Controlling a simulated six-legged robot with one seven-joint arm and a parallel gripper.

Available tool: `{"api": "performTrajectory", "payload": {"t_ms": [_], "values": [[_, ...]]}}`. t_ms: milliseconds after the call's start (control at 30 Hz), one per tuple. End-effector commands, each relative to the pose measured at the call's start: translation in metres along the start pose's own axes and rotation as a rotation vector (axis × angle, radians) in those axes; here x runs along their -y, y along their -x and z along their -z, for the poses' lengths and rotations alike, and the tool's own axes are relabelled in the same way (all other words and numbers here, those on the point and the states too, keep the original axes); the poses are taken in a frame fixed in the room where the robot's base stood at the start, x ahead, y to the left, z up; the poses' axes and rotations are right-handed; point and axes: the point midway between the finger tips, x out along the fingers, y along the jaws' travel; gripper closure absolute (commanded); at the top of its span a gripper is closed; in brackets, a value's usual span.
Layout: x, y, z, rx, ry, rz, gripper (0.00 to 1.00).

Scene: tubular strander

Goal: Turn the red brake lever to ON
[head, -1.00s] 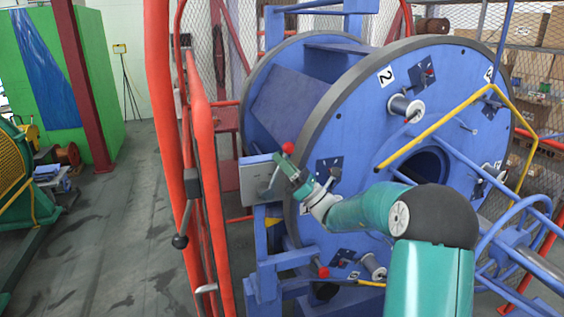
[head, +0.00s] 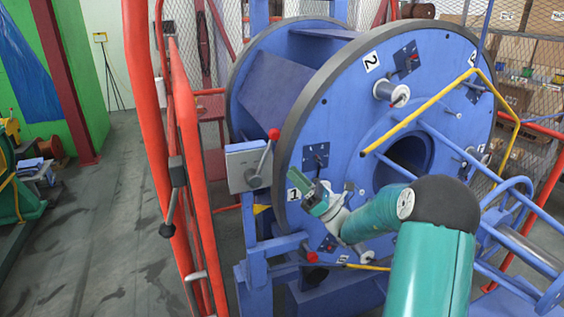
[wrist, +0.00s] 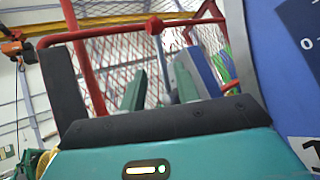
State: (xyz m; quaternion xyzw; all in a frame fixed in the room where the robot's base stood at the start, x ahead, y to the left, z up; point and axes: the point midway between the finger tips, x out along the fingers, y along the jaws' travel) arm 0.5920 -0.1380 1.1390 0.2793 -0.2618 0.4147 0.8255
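The brake lever has a red knob (head: 273,134) on a thin metal arm. It tilts up and to the right from the front of a grey box (head: 243,163) left of the big blue wheel. My gripper (head: 308,194) is in front of the wheel's lower left, right of and below the lever and apart from it. In the wrist view its two green fingers (wrist: 158,90) stand apart with nothing held between them. A red knob (wrist: 154,25) shows beyond them; I cannot tell if it is the lever's. No ON marking is readable.
Red guard rails (head: 185,130) stand upright left of the box. The blue wheel (head: 345,110) carries spools and small dark dial plates. A yellow bar (head: 420,115) crosses in front of it. Another red-knobbed handle (head: 311,257) is low at centre.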

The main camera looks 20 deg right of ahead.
Motion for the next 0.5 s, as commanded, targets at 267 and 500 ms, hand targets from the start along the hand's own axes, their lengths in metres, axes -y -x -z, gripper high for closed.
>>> {"api": "performTrajectory", "payload": {"t_ms": [267, 500], "values": [[0.000, 0.031, 0.000, -0.001, 0.000, 0.001, 0.68], [0.000, 0.032, 0.000, -0.001, 0.000, 0.000, 0.68]]}}
